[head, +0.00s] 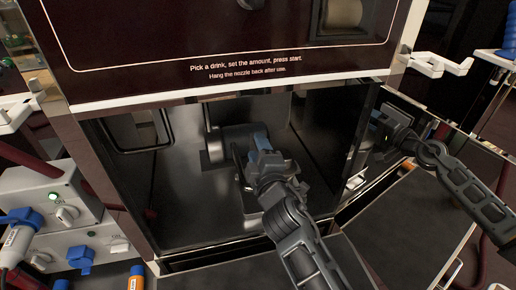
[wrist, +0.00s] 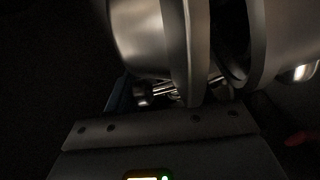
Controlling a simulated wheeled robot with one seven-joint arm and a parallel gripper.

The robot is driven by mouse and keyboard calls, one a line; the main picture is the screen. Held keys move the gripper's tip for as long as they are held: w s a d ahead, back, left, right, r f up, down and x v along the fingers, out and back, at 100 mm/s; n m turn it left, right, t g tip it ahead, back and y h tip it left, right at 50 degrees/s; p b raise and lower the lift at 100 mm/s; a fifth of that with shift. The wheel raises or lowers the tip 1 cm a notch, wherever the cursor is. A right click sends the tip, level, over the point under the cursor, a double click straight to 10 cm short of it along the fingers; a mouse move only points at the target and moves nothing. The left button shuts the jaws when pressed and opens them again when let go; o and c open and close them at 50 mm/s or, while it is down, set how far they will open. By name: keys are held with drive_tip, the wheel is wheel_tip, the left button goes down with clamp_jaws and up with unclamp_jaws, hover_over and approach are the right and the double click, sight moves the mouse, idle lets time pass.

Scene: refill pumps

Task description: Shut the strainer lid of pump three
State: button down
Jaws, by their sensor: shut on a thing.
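A grey metal round strainer housing (head: 232,143) sits inside the low bay of the dispenser. My gripper (head: 261,142) reaches into the bay from the front, at the right side of the housing, and hides part of it. In the wrist view a rounded metal body with a flange (wrist: 193,45) stands beside a second round metal part (wrist: 262,40), with a dark narrow gap between them. Which of them is the lid is hard to tell. My gripper is shut on a part of the strainer lid; the contact is dark and mostly hidden. A short chrome bar (wrist: 165,90) shows below the flange.
The bay has a dark metal floor (head: 185,210) and side walls close around my arm. A shiny panel at the right mirrors my arm. Grey boxes with blue fittings (head: 60,215) stand at the left. White hooks (head: 436,63) stick out at the right.

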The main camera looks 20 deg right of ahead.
drive_tip(key=shift+a+f, duration=0.1)
drive_tip(key=shift+a, duration=0.15)
drive_tip(key=c, duration=0.5)
unclamp_jaws()
drive_tip(key=shift+d, duration=0.1)
drive_tip(key=s, duration=0.8)
drive_tip(key=shift+p, duration=0.3)
drive_tip(key=shift+w, duration=0.1)
drive_tip(key=shift+c, duration=0.5)
